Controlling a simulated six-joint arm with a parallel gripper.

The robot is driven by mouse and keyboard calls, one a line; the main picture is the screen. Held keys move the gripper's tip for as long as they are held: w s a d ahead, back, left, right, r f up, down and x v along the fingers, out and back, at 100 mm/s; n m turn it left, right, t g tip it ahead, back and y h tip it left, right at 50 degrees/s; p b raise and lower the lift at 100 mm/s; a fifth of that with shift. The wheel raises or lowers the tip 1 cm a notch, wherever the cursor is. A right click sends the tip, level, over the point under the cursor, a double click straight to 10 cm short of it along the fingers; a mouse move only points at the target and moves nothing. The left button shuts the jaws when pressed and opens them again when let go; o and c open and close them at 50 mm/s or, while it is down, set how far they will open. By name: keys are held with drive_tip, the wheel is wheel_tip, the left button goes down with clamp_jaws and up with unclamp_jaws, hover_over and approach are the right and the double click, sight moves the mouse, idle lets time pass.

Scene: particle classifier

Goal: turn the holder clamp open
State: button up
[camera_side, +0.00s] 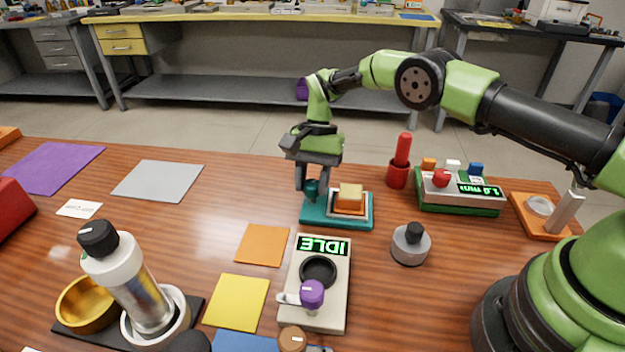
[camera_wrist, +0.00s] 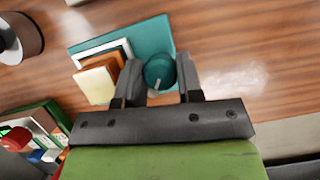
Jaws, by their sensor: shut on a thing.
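The holder is a teal base (camera_side: 340,217) on the wooden table, and it also shows in the wrist view (camera_wrist: 120,38). A white frame with an orange and cream block (camera_side: 350,197) sits on its right part in the side view. The clamp is a round teal knob (camera_wrist: 159,71) with a small light pointer, on the base beside the block. My gripper (camera_side: 313,189) points down over the knob. In the wrist view my gripper (camera_wrist: 160,80) has one finger on each side of the knob and is shut on it. The knob's lower part is partly hidden by the fingers.
A red rod in a red cup (camera_side: 398,175) and a green device with a display (camera_side: 460,190) stand to the right. A grey device reading IDLE (camera_side: 330,290) and a grey weight (camera_side: 410,244) are nearer the camera.

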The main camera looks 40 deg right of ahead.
sight(312, 182)
drive_tip(key=shift+n, duration=0.6)
drive_tip(key=shift+n+g+h, duration=0.3)
drive_tip(key=shift+n, duration=0.2)
drive_tip(key=o, duration=0.9)
drive_tip(key=shift+r, duration=0.1)
wheel_tip(312, 182, up, 10)
drive_tip(key=shift+f, duration=0.1)
